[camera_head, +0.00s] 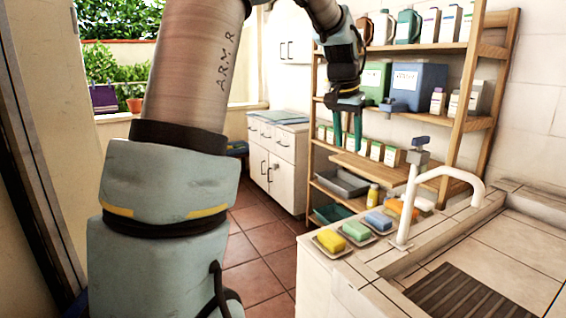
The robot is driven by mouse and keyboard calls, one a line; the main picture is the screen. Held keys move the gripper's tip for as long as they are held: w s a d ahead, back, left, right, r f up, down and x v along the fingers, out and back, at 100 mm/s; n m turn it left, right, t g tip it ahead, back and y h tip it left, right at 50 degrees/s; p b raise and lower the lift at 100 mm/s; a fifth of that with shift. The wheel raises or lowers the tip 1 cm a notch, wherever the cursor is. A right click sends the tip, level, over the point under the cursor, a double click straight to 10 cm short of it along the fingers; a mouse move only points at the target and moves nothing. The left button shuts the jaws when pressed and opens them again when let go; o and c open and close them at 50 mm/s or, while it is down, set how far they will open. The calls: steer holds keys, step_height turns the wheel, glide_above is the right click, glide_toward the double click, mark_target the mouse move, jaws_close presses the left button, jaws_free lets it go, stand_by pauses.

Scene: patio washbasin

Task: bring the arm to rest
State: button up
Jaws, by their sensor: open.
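My arm rises large through the left and middle of the view and bends over at the top. My gripper (347,148) hangs from it, fingers pointing down, in front of the wooden shelf unit (465,78). Its two dark green fingers are apart, and I see nothing held between them. It hangs clear of the basin counter, above and behind the row of sponges in the picture.
The tiled basin counter (336,275) has a white faucet (412,205). On it lie a yellow sponge (330,240), a green sponge (356,230) and a blue sponge (378,220). A white cabinet (278,165) stands behind. Terracotta floor (255,270) is clear between.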

steer(key=s+a+f+n, duration=0.2)
steer(key=s+a+f, duration=0.3)
steer(key=a, duration=0.3)
steer(key=s+a+f+n+y, duration=0.1)
steer(key=s+a+f+n, duration=0.1)
steer(key=s+a+f, duration=0.3)
steer(key=s+a+f+n, duration=0.3)
steer(key=s+a+f, duration=0.2)
steer(key=s+a, duration=0.3)
steer(key=a, duration=0.3)
steer(key=shift+f+g+y, duration=0.4)
